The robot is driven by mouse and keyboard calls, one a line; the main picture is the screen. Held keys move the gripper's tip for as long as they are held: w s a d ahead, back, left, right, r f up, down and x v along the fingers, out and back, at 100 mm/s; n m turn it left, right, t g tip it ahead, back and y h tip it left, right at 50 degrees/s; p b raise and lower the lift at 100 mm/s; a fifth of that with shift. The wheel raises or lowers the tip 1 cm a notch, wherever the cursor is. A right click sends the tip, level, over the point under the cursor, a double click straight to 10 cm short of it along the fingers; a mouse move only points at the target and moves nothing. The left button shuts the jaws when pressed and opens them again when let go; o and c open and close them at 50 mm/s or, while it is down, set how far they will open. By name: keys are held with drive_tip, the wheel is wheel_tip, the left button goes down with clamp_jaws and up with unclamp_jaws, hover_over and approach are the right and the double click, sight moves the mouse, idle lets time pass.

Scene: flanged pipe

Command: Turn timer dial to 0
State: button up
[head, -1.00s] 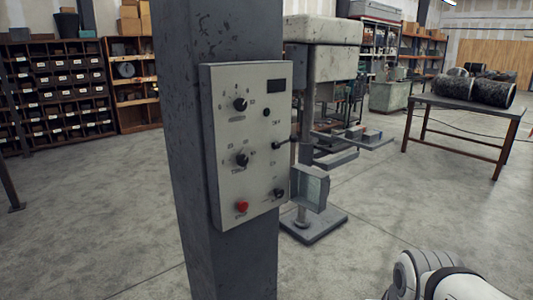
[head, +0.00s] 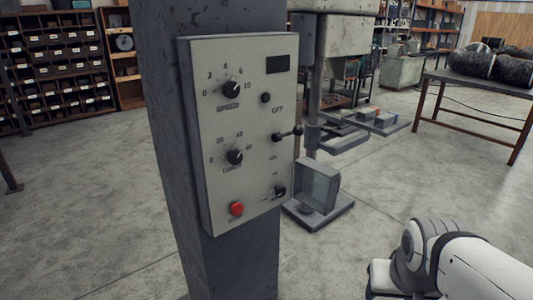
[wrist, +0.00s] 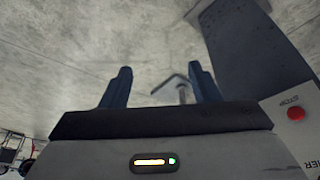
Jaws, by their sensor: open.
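The timer dial (head: 234,157) is a black knob on the lower half of a grey control panel (head: 220,190). Its scale shows 0 at the left, with 20 and 40 above. Its pointer seems to lean to the upper right, away from 0; the exact reading is too small to tell. In the wrist view, my gripper (wrist: 161,86) is open, with two dark fingers apart over bare floor. The panel's edge with a red button (wrist: 296,114) shows at its right; the dial itself is not visible there. My gripper is outside the head view.
The panel is fixed to a dark column (head: 165,150). It also carries a speed knob (head: 231,89), a lever switch (head: 287,135), a small lower knob (head: 280,191) and a red button (head: 237,209). A bench (head: 470,80) stands at right. Floor is clear left.

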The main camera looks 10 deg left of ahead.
drive_tip(key=w+a+r+n+t+y+p, duration=0.1)
drive_tip(key=w+a+t, duration=0.1)
drive_tip(key=w, duration=0.4)
drive_tip(key=w+a+r+n+t, duration=0.1)
drive_tip(key=w+a+r+t, duration=0.15)
drive_tip(key=w, duration=0.45)
drive_tip(key=n+t+y+p, duration=0.2)
drive_tip(key=n+t+y, duration=0.2)
drive_tip(key=n+y, duration=0.65)
approach(237, 157)
drive_tip(key=w+f+m+y, duration=0.1)
drive_tip(key=m+y, duration=0.2)
drive_tip(key=shift+g+h, duration=0.25)
drive_tip(key=p+x, duration=0.2)
drive_tip(key=x, duration=0.5)
drive_tip(key=shift+w+f, duration=0.1)
drive_tip(key=shift+w, duration=0.25)
drive_tip(key=c, duration=1)
